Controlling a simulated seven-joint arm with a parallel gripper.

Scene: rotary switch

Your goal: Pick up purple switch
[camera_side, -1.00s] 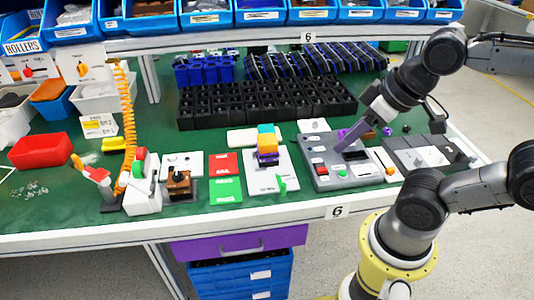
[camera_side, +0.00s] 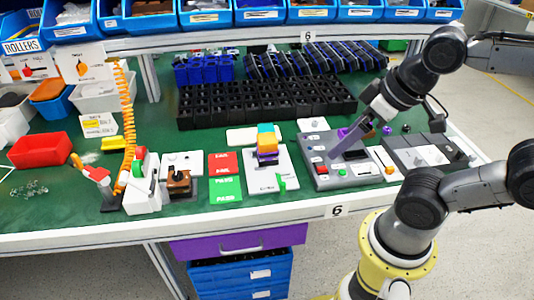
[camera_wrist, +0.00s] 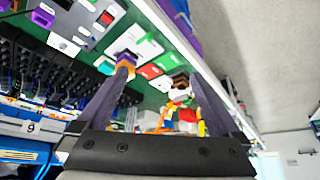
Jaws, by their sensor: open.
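In the side view a small purple part (camera_side: 343,132), likely the purple switch, shows on the grey control panel (camera_side: 322,182), partly hidden behind my gripper. More purple shows just right of the finger, and I cannot tell if it is the same part. My gripper (camera_side: 334,157) reaches down and left over the panel, its finger tip near the panel's dark window. I cannot tell whether the tip touches the panel. In the wrist view my gripper (camera_wrist: 160,64) is open, its two dark purple-grey fingers apart with nothing held between them.
A white plate (camera_side: 262,185) carries an orange, teal and purple block stack (camera_side: 267,145) left of the panel. Black racks (camera_side: 265,103) stand behind. A second grey panel (camera_side: 422,153) lies to the right. A red bin (camera_side: 40,151) sits far left.

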